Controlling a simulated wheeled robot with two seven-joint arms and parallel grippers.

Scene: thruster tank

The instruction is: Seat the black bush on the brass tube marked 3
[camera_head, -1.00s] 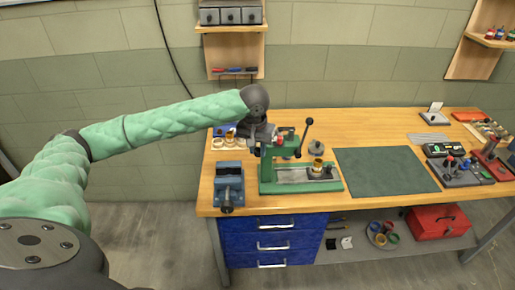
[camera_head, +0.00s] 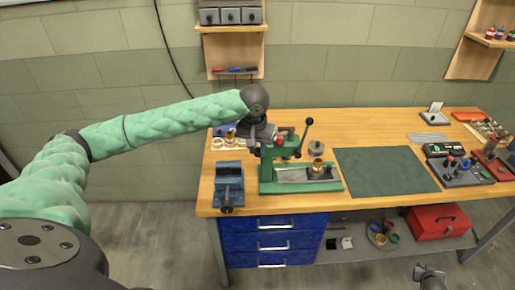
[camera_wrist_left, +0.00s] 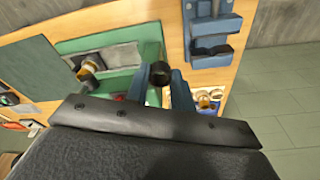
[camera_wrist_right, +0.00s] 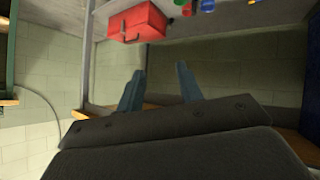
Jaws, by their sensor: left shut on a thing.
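My left gripper (camera_wrist_left: 160,88) is shut on a small black bush (camera_wrist_left: 154,97), which shows dark between its fingertips in the left wrist view. In the head view this gripper (camera_head: 262,138) is above the back left of the green press, and the bush cannot be made out there. A brass tube (camera_head: 316,166) stands upright on the press bed; it also shows in the left wrist view (camera_wrist_left: 89,66), apart from the gripper. Another brass-coloured piece (camera_head: 230,136) stands at the back left of the bench. No number is readable. My right gripper (camera_wrist_right: 160,88) is open and empty, low in front of the bench.
The green press (camera_head: 300,186) has a black-knobbed lever (camera_head: 304,135) standing up near my left gripper. A blue vise (camera_head: 229,187) is at the bench's front left. A bare dark green mat (camera_head: 386,170) lies to the right. A red toolbox (camera_head: 438,221) sits on the lower shelf.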

